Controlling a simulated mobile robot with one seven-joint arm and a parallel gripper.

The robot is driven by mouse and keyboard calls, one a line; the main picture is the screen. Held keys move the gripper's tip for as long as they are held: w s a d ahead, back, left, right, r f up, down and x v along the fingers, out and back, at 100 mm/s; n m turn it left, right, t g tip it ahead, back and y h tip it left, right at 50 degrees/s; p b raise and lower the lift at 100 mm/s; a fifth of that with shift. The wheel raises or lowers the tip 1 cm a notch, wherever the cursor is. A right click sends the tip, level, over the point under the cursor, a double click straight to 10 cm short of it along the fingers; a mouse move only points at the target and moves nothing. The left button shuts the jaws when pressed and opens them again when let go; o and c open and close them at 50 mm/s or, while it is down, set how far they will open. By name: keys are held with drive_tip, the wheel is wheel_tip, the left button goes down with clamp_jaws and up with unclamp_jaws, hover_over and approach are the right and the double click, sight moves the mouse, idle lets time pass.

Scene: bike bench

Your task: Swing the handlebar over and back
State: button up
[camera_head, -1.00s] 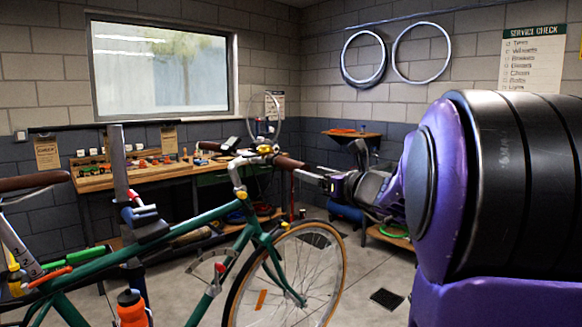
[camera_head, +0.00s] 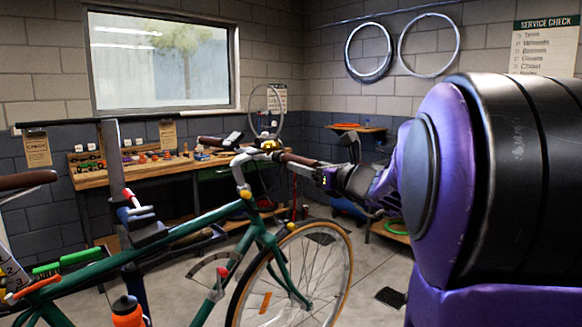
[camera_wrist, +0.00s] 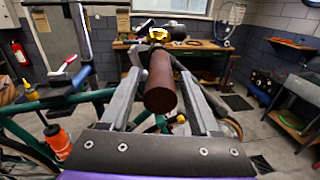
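The handlebar (camera_head: 243,168) tops the stem of a green bicycle (camera_head: 187,242). Its near brown grip (camera_head: 296,159) points right, towards my arm. My gripper (camera_head: 328,178) is at the outer end of this grip. The grip's end points back at the camera. The exact contact at the fingertips is partly hidden by the grip.
A repair stand (camera_head: 113,165) holds the bicycle. The front wheel (camera_head: 349,262) stands under the bar. A wooden workbench (camera_head: 95,181) with small parts runs along the back wall. A low shelf (camera_head: 389,232) stands behind my arm. Open floor lies right of the wheel.

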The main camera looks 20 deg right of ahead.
clamp_jaws()
idle(1.2)
